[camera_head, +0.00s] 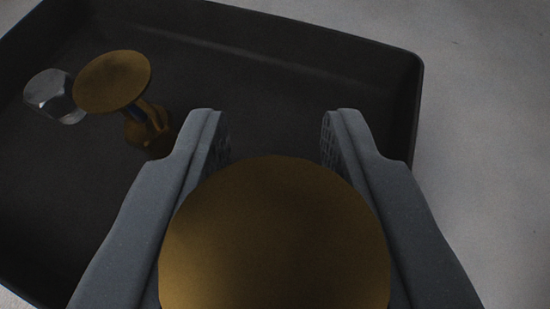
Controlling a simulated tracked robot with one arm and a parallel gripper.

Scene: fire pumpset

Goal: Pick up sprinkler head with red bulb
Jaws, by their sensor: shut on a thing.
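My gripper (275,135) is shut on a brass sprinkler head (275,240), seen from above as a large round disc between and below the fingers in the camera view. The disc hides the rest of this sprinkler head, so its bulb colour does not show. A second brass sprinkler head (112,82) stands in the black tray (275,52) at the upper left. A dark blue bulb shows below its disc. My gripper is to the right of it and apart from it.
The tray has raised walls. Bare grey floor (485,130) lies to the right. The tray's far right part is clear.

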